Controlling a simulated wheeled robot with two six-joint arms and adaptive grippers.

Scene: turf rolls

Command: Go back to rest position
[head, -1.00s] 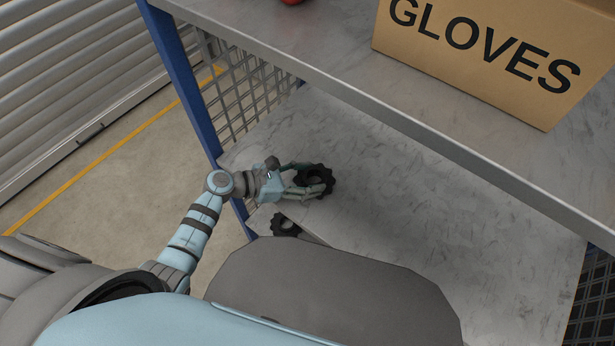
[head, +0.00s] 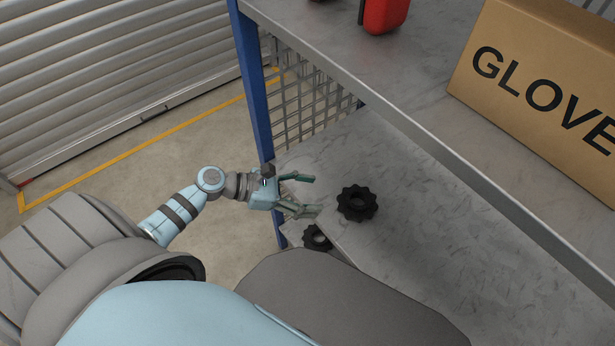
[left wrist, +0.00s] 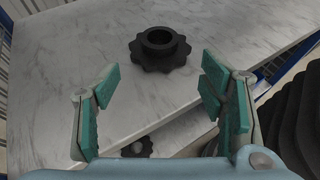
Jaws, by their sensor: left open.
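My left gripper (head: 308,194) is open and empty at the left edge of the lower metal shelf (head: 420,220). In the left wrist view its green finger pads (left wrist: 165,100) stand wide apart. A black toothed sprocket (head: 344,213) lies flat on the lower shelf, just beyond the fingertips and apart from them. It also shows in the left wrist view (left wrist: 160,62), ahead of the open fingers. A second black sprocket (head: 308,240) shows lower down, near the shelf's front edge, partly hidden by my body. My right gripper is not in view.
The upper shelf (head: 420,110) overhangs the lower one and carries a cardboard box marked GLOVE (head: 530,95) and a red object (head: 385,14). A blue post (head: 252,90) and wire mesh (head: 310,105) stand close to my left arm. Floor to the left is free.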

